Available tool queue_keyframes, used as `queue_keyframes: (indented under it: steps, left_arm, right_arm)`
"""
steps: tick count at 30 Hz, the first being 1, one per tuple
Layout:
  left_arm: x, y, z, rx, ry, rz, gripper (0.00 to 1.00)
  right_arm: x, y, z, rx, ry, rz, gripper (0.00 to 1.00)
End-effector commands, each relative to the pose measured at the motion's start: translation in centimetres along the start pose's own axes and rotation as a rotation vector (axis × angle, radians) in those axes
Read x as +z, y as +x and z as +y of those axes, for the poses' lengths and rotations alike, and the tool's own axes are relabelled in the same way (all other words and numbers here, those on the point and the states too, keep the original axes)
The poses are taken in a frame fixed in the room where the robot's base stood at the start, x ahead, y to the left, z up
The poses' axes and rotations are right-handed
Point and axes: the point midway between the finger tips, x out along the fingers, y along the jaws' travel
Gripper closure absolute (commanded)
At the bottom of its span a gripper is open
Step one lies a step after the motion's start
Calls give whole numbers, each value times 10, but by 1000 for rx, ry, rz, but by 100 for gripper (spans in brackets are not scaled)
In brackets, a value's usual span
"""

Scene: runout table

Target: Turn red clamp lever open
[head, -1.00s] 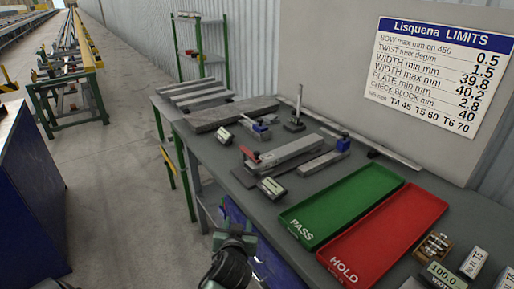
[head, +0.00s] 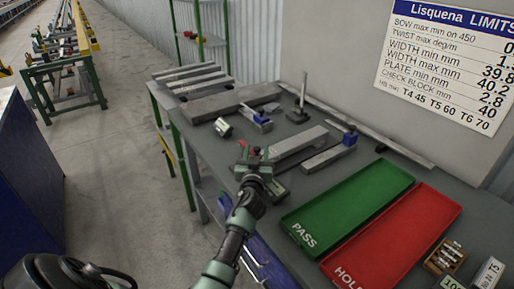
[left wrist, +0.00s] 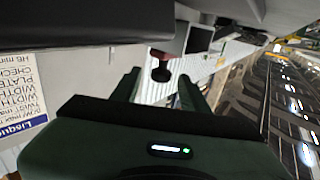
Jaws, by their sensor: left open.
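My left gripper (head: 254,160) is at the near left end of a grey bar (head: 298,142) on the bench, over the place of the red clamp lever (head: 243,146). The gripper covers most of the lever and its clamp, so only a little red shows. In the left wrist view, the open fingers of the left gripper (left wrist: 163,92) stand apart with a dark round knob (left wrist: 161,73) ahead between them. A small red part shows just above the knob. I cannot tell whether the fingers touch anything. My right gripper is not in view.
A green PASS tray (head: 350,205) and a red HOLD tray (head: 405,232) lie right of the arm. A digital gauge (head: 223,128), a blue-marked tool (head: 258,120) and a stand (head: 299,108) are behind the gripper. A gauge at the bar's near end is partly hidden by the gripper.

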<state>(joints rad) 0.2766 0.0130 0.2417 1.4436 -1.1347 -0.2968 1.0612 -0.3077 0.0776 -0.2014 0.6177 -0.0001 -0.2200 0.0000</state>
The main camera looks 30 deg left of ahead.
Motion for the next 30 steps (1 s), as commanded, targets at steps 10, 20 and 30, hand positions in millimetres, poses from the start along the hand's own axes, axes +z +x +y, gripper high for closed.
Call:
queue_keyframes:
  steps: [10, 20, 30]
  left_arm:
    - [0, 16, -1, -1, -1, -1, 55]
    - [1, 16, 0, -1, -1, -2, 100]
    - [1, 16, 0, -1, 0, -2, 100]
  right_arm:
    - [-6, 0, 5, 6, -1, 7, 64]
    - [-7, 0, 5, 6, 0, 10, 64]
    - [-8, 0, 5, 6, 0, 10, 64]
